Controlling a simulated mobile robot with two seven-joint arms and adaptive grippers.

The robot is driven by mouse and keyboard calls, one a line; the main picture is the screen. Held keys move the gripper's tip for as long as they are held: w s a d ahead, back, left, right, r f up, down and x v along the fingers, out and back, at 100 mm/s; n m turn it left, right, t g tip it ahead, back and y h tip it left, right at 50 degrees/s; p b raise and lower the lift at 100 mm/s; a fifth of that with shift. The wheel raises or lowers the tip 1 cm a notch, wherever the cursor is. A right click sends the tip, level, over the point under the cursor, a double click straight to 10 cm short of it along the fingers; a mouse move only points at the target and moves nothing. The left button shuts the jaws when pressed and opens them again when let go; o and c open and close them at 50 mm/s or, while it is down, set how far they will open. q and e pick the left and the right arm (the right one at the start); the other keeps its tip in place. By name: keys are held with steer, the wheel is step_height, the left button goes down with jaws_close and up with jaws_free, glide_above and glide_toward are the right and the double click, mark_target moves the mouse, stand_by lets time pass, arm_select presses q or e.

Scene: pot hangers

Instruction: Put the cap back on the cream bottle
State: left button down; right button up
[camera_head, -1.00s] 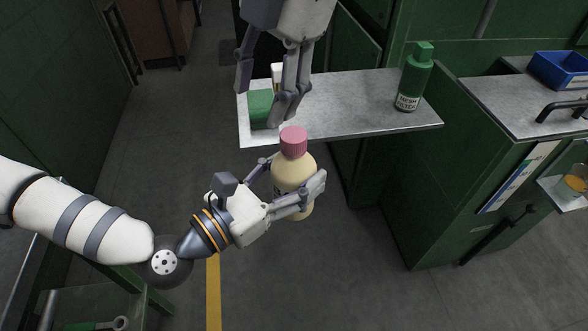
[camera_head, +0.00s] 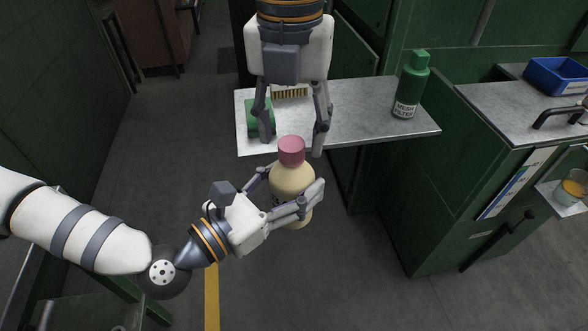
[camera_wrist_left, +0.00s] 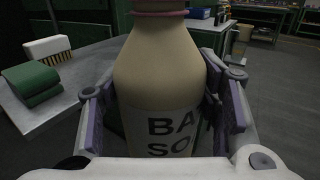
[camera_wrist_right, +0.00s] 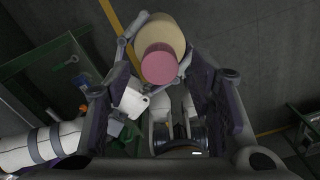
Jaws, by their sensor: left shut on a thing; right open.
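The cream bottle (camera_head: 292,180) is upright in my left gripper (camera_head: 294,188), in front of the bench edge. Its dark lettering shows in the left wrist view (camera_wrist_left: 165,75). The pink cap (camera_head: 291,151) sits on the bottle's mouth; I cannot tell how tightly. In the right wrist view the cap (camera_wrist_right: 159,64) covers the bottle's top. My left gripper's fingers are shut around the bottle's body. My right gripper (camera_head: 292,143) points down, open and empty, its fingers spread on either side of the cap's line, seemingly above or just behind it.
A metal bench (camera_head: 355,122) stands behind the bottle. It carries a green pad (camera_head: 256,117), a white brush (camera_head: 290,91) and a green bottle (camera_head: 411,88). A blue bin (camera_head: 558,72) is on the right counter. The floor around the held bottle is clear.

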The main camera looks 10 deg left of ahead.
mark_target(286, 180)
steer(key=shift+f, duration=0.95)
steer(key=shift+c, duration=0.5)
jaws_close()
steer(key=m, duration=0.6)
steer(key=shift+m, duration=0.3)
steer(key=m, duration=1.1)
steer(key=shift+m, duration=0.3)
steer(key=m, duration=0.4)
steer(key=shift+f+m, duration=0.1)
steer(key=shift+m, duration=0.2)
